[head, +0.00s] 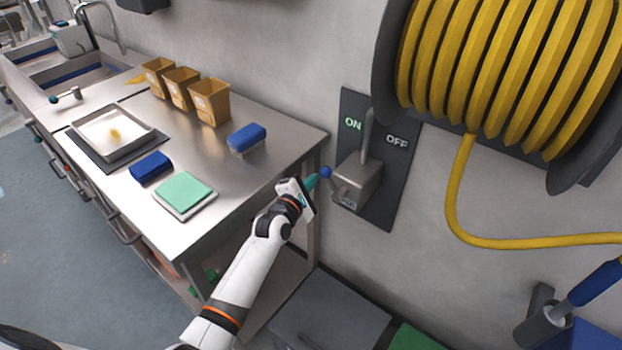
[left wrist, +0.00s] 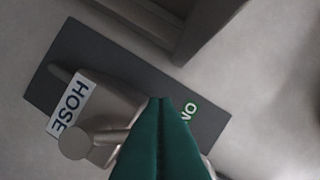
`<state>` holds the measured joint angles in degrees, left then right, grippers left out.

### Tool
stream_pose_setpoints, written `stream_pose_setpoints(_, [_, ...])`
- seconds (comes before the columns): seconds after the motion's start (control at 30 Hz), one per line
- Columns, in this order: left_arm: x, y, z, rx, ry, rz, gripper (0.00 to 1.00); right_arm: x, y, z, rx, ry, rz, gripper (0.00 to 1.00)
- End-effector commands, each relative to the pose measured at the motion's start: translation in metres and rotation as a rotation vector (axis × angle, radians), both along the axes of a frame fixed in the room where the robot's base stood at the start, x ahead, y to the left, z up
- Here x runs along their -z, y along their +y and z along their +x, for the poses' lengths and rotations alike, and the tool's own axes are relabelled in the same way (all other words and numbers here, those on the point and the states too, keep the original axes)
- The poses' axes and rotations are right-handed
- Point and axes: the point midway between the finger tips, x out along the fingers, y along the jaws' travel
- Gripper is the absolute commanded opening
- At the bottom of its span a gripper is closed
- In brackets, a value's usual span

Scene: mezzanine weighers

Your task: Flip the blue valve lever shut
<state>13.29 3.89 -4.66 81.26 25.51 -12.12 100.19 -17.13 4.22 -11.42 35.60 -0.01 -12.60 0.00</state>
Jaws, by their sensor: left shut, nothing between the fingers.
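The valve lever (head: 337,181) has a blue ball end (head: 325,172) and sticks out to the left from a grey metal valve box (head: 362,180). The box sits on a dark wall panel (head: 394,190) lettered ON at the left and OFF at the right, with ON glowing green. My left gripper (head: 313,181) is shut and empty, its teal fingertips close beside the ball; I cannot tell if they touch. In the left wrist view the shut fingers (left wrist: 160,140) cover part of the valve box, which has a HOSE label (left wrist: 70,104). The blue ball is not visible there.
A yellow hose reel (head: 490,75) hangs on the wall at upper right. Grey and green lidded boxes (head: 330,310) stand below the panel.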

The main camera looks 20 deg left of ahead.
Motion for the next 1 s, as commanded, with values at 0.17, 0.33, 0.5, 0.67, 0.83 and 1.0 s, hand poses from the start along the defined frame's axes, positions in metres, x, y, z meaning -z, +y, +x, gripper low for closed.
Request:
stream_pose_setpoints(0.17, [0.0002, -0.0003, 0.0001, -0.001, 0.000, 0.000, 0.00, 0.0002, -0.0030, -0.0001, -0.002, 0.000, -0.003, 0.54])
stream_pose_setpoints(0.33, [0.0001, -0.0003, 0.0000, 0.000, 0.000, 0.001, 0.00, 0.0002, -0.0045, -0.0003, -0.002, 0.001, -0.006, 0.54])
stream_pose_setpoints(0.5, [-0.0019, -0.0005, -0.0001, -0.001, -0.009, 0.023, 0.00, -0.0009, -0.0056, -0.0005, -0.003, 0.001, -0.007, 0.54])
stream_pose_setpoints(0.67, [-0.0034, -0.0008, -0.0002, 0.000, -0.020, 0.052, 0.00, -0.0015, -0.0056, -0.0008, -0.003, 0.002, -0.007, 0.54])
stream_pose_setpoints(0.83, [-0.0048, -0.0012, -0.0003, 0.000, -0.027, 0.074, 0.00, -0.0022, -0.0056, -0.0010, -0.003, 0.002, -0.007, 0.54])
stream_pose_setpoints(1.0, [-0.0067, -0.0018, -0.0003, 0.001, -0.038, 0.101, 0.00, -0.0030, -0.0057, -0.0012, -0.003, 0.003, -0.007, 0.54])
